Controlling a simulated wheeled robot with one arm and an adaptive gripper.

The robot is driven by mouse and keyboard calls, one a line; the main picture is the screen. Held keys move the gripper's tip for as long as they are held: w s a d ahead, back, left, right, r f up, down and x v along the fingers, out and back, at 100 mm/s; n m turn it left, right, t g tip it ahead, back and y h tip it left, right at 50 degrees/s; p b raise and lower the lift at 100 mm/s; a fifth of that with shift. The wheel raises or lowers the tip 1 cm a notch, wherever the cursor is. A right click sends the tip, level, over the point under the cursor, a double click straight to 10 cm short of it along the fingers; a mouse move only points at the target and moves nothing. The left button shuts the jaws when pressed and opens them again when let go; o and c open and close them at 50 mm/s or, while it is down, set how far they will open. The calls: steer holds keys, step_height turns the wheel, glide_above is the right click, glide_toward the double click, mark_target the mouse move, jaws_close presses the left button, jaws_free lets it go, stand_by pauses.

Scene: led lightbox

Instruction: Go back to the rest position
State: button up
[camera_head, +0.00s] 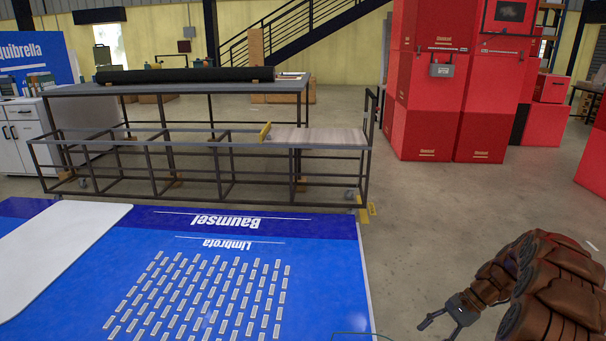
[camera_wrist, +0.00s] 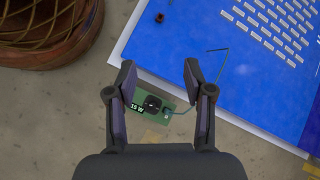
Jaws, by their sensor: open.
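My gripper (camera_head: 439,331) is at the lower right of the head view, over the concrete floor, to the right of the blue lightbox panel (camera_head: 325,285). In the wrist view my gripper (camera_wrist: 160,70) has its two fingers wide apart with nothing held between them. A green circuit board (camera_wrist: 174,102) with a black part marked "15 W" shows below and between the fingers. A thin wire (camera_wrist: 222,68) runs from it over the edge of the blue panel (camera_wrist: 200,30). The fingers partly frame the board, and I cannot tell how far above it they are.
A white sheet (camera_head: 60,255) lies on the panel's left side, beside rows of small white LED strips (camera_head: 205,300). A dark metal frame table (camera_head: 200,143) stands behind. Red cabinets (camera_head: 432,120) stand at the back right. Floor between cabinets and panel (camera_head: 430,220) is clear.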

steer(key=s+a+r+n+g+h+p, duration=0.15)
steer(key=s+a+r+p, duration=0.3)
steer(key=r, duration=0.55)
steer(key=s+a+r+n+h+p, duration=0.1)
steer(key=s+a+r+n+p, duration=0.3)
steer(key=r, duration=0.5)
steer(key=s+a+r+n+h+p, duration=0.1)
steer(key=s+a+r+n+p, duration=0.2)
steer(key=a+r, duration=0.5)
steer(key=s+r+n+h+p, duration=0.2)
steer(key=s+r+p, duration=0.4)
steer(key=s, duration=0.5)
steer(key=s+r+n+t+h+p, duration=0.1)
steer(key=s+r+n+h+p, duration=0.1)
steer(key=s+r+p, duration=0.5)
steer(key=s+r, duration=0.4)
steer(key=s, duration=0.1)
steer(key=shift+r+h, duration=0.25)
steer(key=shift+h, duration=0.1)
steer(key=shift+d, duration=0.1)
steer(key=shift+c, duration=0.4)
